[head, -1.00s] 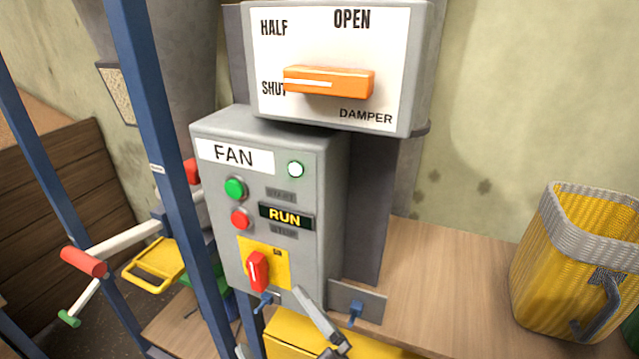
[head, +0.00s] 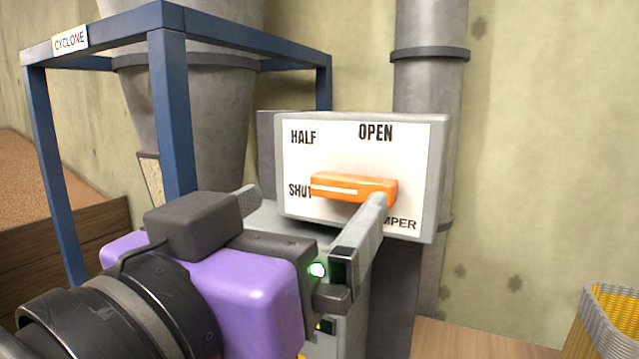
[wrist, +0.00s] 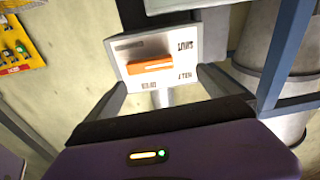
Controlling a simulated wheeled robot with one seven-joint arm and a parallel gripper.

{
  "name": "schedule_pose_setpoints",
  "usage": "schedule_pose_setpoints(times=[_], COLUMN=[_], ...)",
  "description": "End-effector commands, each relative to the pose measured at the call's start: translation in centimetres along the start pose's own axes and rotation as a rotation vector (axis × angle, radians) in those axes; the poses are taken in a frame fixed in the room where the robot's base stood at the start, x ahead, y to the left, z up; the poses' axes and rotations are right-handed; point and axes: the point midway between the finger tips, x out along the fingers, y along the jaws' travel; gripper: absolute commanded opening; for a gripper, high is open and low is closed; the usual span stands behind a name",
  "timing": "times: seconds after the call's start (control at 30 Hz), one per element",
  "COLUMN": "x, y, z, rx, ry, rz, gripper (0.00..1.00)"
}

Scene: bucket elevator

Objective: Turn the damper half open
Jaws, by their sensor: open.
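The damper is a grey box with a white face plate (head: 405,160) marked HALF, OPEN and SHUT. Its orange handle (head: 350,187) lies level, its white-striped end pointing left at SHUT. My gripper (head: 314,196) is open in front of the plate, one finger to the left of the handle and the other overlapping its right end in the head view. In the wrist view the orange handle (wrist: 150,64) shows beyond and between the spread fingers, with the plate's lettering upside down. I cannot tell whether a finger touches the handle. Part of the DAMPER label is hidden by a finger.
A blue frame (head: 172,110) marked CYCLONE stands left of the damper. A grey pipe (head: 430,90) rises behind it. My arm mostly hides the fan panel below; its green lamp (head: 318,270) shows. A yellow basket (head: 610,315) stands at lower right.

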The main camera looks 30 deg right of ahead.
Motion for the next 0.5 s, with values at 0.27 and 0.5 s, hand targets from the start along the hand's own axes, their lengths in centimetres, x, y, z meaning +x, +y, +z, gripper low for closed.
schedule_pose_setpoints(times=[0.27,0.5], x=[0.0,3.5], y=[1.6,1.8], z=[-0.9,-0.8], rx=[0.064,0.061], ry=[-0.068,-0.066], rz=[0.045,0.046], gripper=[1.0,1.0])
